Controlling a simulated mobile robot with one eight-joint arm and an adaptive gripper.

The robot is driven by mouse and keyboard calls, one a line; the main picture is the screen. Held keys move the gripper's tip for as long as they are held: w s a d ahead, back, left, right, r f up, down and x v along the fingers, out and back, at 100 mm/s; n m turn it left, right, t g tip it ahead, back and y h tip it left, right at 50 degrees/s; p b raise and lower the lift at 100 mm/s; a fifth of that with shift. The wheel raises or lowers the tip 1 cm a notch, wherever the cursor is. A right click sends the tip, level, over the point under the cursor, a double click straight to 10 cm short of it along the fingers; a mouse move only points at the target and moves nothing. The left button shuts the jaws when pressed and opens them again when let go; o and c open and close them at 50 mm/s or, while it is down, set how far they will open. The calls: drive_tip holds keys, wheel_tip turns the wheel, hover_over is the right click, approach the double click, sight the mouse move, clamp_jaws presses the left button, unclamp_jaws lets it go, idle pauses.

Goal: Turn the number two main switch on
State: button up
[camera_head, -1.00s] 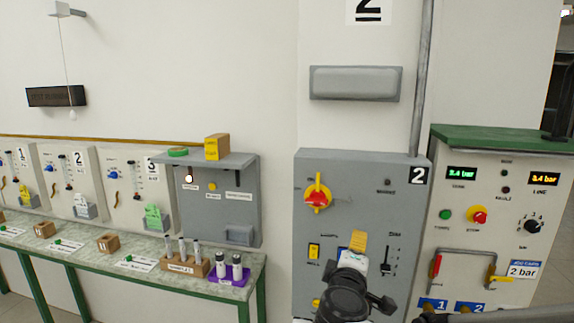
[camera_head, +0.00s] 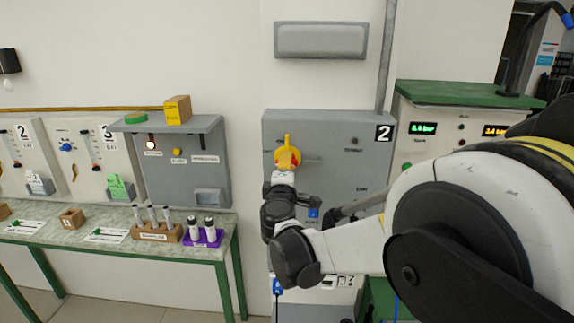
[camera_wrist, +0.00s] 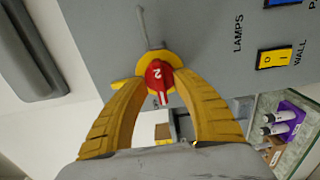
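The number two main switch is a red knob on a yellow disc, on the grey panel marked 2 (camera_head: 340,135). In the wrist view the red knob (camera_wrist: 158,76) bears a white 2. A red and white bar on it points toward the gripper. My gripper (camera_wrist: 157,84) has its two yellow fingers spread on either side of the knob; whether they touch it cannot be told. In the head view the switch (camera_head: 287,158) shows just above my gripper, which partly covers it.
A yellow wall-lamp rocker (camera_wrist: 276,59) and a blue rocker (camera_wrist: 280,2) sit beside the switch. A grey box (camera_head: 321,40) is above the panel. A control cabinet (camera_head: 410,150) stands right. A bench (camera_head: 110,243) with tubes and blocks runs left.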

drive_tip(key=shift+w, duration=0.15)
clamp_jaws()
drive_tip(key=shift+m, duration=0.3)
drive_tip(key=m+b, duration=0.2)
drive_tip(key=m, duration=0.2)
drive_tip(key=m+b, duration=0.1)
drive_tip(key=m, duration=0.4)
drive_tip(key=shift+b, duration=0.4)
drive_tip(key=shift+m, duration=0.5)
